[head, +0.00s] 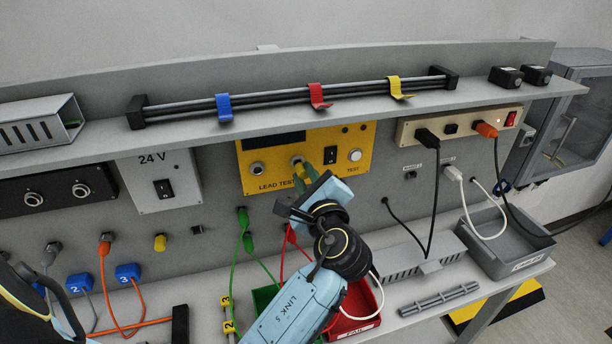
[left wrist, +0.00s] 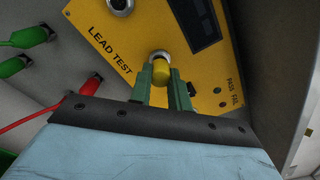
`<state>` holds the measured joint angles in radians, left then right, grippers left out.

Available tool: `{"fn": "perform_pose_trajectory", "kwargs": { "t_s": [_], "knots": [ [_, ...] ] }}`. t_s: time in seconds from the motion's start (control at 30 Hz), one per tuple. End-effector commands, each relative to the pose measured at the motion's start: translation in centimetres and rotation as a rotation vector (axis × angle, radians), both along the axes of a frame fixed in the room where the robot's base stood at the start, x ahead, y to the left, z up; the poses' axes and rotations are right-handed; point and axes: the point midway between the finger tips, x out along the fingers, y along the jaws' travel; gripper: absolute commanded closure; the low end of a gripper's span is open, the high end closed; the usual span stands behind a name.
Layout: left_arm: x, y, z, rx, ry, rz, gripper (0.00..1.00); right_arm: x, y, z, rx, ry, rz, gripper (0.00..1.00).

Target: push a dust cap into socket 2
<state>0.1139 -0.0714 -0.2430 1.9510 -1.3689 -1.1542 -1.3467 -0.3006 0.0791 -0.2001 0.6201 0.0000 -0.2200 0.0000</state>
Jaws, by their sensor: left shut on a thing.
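My left gripper (head: 303,178) is at the front of the yellow lead test box (head: 342,138). In the left wrist view its green fingers (left wrist: 164,90) are shut on a yellow dust cap (left wrist: 161,72). The cap is at the right-hand round socket (head: 297,161) of the box, its far end against or just in front of the metal ring; I cannot tell how far in it is. The left-hand round socket (head: 257,168) is uncapped. No number can be read at these sockets. Another yellow cap (head: 160,242) sits on the grey panel. My right gripper is not in view.
Green plugs (head: 243,214) and a red plug (head: 291,233) with hanging leads are below the box. A shelf with a rail (head: 290,101) holding blue, red and yellow clips is above. A red bin (head: 352,325) and a grey tray (head: 505,252) are on the bench.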

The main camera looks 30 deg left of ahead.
Motion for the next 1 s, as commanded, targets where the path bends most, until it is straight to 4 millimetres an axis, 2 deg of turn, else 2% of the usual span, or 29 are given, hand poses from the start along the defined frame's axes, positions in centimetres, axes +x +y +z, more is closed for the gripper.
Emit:
{"fn": "perform_pose_trajectory", "kwargs": {
  "t_s": [1.0],
  "knots": [
    [0.13, 0.19, -0.03, 0.001, 0.001, 0.001, 1.00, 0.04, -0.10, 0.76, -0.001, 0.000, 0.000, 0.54]
  ]
}}
